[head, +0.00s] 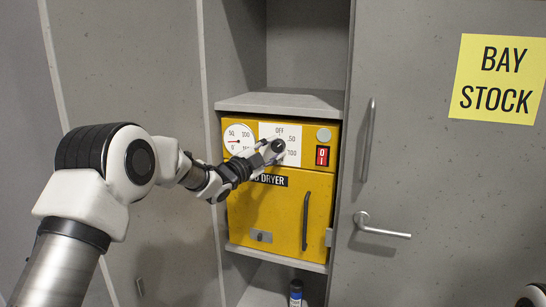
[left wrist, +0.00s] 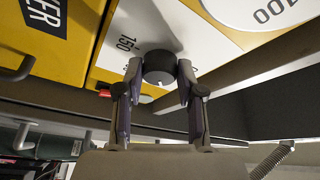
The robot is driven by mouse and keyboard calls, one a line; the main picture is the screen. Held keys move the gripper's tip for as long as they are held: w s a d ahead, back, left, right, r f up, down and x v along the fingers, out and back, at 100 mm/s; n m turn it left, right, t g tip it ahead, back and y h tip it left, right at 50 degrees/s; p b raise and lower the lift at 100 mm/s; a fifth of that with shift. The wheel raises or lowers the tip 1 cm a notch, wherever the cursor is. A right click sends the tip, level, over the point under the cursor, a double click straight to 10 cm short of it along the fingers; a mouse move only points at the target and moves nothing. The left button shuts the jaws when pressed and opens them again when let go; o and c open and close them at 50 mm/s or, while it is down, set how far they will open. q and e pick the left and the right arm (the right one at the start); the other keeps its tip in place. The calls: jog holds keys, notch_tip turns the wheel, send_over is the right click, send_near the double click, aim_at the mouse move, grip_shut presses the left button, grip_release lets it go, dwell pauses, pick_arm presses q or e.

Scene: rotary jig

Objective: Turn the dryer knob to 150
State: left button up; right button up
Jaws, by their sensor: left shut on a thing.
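The yellow dryer (head: 270,212) stands in an open bay of the grey cabinet. Its dark round knob (head: 279,146) sits on a white dial plate (head: 267,132) marked OFF, 50 and 100; my gripper covers the lower left part. My left gripper (head: 270,150) reaches in from the left and is shut on the knob. In the left wrist view, the knob (left wrist: 160,67) is between the two fingertips, with a small pale mark on its lower edge. I cannot tell which value the knob points at.
A round gauge (head: 239,141) is left of the dial and a red switch (head: 322,155) right of it. The dryer door has a vertical handle (head: 305,220). A cabinet door with a lever handle (head: 382,228) is at right. A bottle (head: 296,292) stands below the dryer.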

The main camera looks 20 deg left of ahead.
pick_arm(q)
jog(key=m+g, duration=0.1)
jog(key=m, duration=0.2)
jog(key=shift+r, duration=0.15)
jog(key=m+g, duration=0.1)
jog(key=m, duration=0.1)
jog(key=shift+r+m, duration=0.1)
jog(key=shift+m, duration=0.2)
jog(key=m+g+y, duration=0.1)
jog(key=m, duration=0.2)
jog(key=shift+r+m+y, duration=0.1)
jog(key=shift+m+y, duration=0.2)
jog(key=m+g+y+p, duration=0.1)
jog(key=m, duration=0.1)
jog(key=shift+d+m, duration=0.15)
jog(key=shift+m, duration=0.25)
jog(key=m+y, duration=0.2)
jog(key=shift+s+d+m+g+p, duration=0.1)
jog(key=shift+d+m+g+p, duration=0.05)
jog(key=shift+m+g+p, duration=0.2)
jog(key=shift+d+m+y, duration=0.1)
jog(key=shift+m+y, duration=0.6)
jog(key=shift+m, duration=0.15)
jog(key=shift+d+m+y, duration=0.1)
jog(key=shift+m+y, duration=0.8)
jog(key=shift+m, duration=0.2)
jog(key=shift+d+m+y, duration=0.1)
jog(key=shift+m+y, duration=0.6)
jog(key=shift+m, duration=0.3)
